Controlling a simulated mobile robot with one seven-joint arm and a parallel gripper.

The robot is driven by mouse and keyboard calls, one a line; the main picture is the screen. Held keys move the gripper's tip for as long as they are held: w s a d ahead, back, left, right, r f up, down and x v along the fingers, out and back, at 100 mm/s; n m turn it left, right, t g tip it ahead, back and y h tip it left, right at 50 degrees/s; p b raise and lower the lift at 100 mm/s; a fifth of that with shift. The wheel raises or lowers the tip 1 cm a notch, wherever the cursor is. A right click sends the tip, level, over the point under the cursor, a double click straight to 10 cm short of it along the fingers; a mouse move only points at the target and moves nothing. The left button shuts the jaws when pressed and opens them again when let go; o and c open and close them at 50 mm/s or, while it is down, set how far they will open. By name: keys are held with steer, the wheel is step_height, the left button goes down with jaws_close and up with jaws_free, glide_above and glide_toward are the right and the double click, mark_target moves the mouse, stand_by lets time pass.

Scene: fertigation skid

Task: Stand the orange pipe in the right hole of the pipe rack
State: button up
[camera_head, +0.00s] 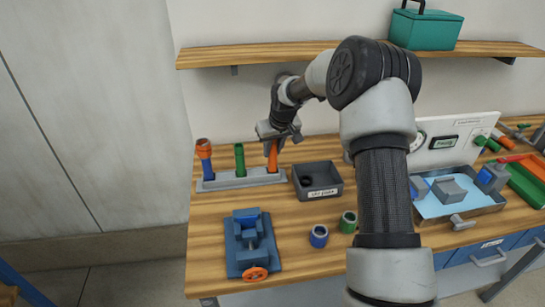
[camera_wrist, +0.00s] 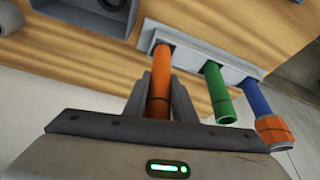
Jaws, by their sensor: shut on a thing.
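The grey pipe rack (camera_head: 241,181) stands at the back left of the wooden bench; it also shows in the wrist view (camera_wrist: 192,53). The orange pipe (camera_head: 273,161) is upright at the rack's right hole, and its lower end appears to sit in that hole. My gripper (camera_head: 271,147) is shut on the orange pipe from above. In the wrist view the pipe (camera_wrist: 160,95) lies between both fingers and meets the rack at its far end. A green pipe (camera_head: 239,158) stands in the middle hole. A blue pipe with an orange collar (camera_head: 205,160) stands in the left hole.
A dark grey bin (camera_head: 318,193) stands just right of the rack. A blue vise (camera_head: 250,245) and small blue (camera_head: 318,237) and green (camera_head: 348,222) rings lie in front. A wooden shelf (camera_head: 260,55) runs above. A sink-like tray (camera_head: 455,209) is at right.

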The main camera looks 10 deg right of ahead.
mark_target(272, 156)
steer(key=shift+f, duration=1.4)
steer(key=shift+f, duration=0.2)
steer(key=o, duration=1)
steer(key=shift+o, duration=0.2)
